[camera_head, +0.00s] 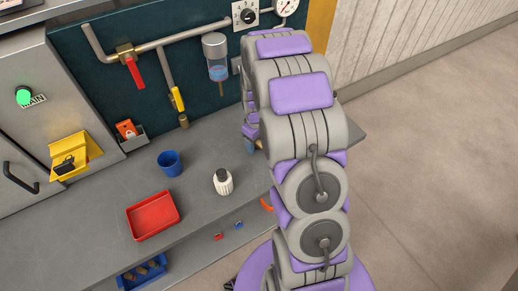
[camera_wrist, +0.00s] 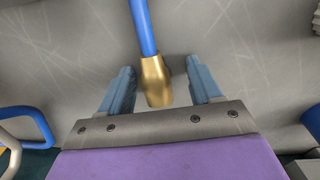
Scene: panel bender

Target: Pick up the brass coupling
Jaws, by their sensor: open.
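The brass coupling (camera_wrist: 155,84) is a gold-coloured fitting on the end of a blue hose (camera_wrist: 142,25), over a scratched grey surface in the wrist view. My gripper (camera_wrist: 160,66) is open, with one blue-grey finger on each side of the coupling. Gaps show on both sides, and the wider one is on the right. In the head view my arm covers this part of the bench, and I cannot make out the coupling there.
On the grey bench (camera_head: 105,213) stand a red tray (camera_head: 153,215), a blue cup (camera_head: 170,163) and a white bottle (camera_head: 222,182). Pipes with a red valve handle (camera_head: 135,72) run along the dark back panel (camera_head: 110,80). Bench between cup and bottle is clear.

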